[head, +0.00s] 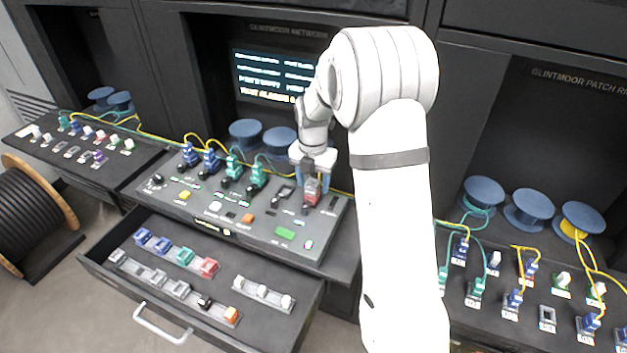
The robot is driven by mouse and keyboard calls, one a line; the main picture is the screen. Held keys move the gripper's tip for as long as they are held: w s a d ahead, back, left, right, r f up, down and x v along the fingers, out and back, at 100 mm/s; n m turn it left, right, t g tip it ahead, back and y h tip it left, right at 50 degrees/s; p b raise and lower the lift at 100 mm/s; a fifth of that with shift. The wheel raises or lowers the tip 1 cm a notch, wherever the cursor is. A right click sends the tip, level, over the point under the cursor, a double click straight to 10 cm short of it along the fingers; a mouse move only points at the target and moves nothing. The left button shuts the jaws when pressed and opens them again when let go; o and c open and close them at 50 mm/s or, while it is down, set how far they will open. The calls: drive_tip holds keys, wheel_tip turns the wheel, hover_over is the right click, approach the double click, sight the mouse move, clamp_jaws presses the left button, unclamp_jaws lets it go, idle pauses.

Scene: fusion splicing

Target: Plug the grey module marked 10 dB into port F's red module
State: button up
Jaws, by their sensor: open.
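My gripper (312,168) is at the right part of the central console, with its fingers pointing down. It is open, around or just above a red module (311,188) that sits in a console port. I cannot tell whether the fingers touch it, and they partly cover it. Port letters are too small to read. Several grey modules (160,278) lie in a row in the open drawer, at the front left. Their markings are too small to read, so I cannot tell which is the 10 dB one.
Blue modules (190,153) and teal modules (256,177) with cables stand in the console left of my gripper. The open drawer (275,325) also holds a loose red module (208,267), an orange-topped piece (233,315) and white-capped pieces (262,291). A patch panel lies at right.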

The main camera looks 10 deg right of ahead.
drive_tip(key=shift+r+b, duration=0.65)
drive_tip(key=shift+r, duration=3.25)
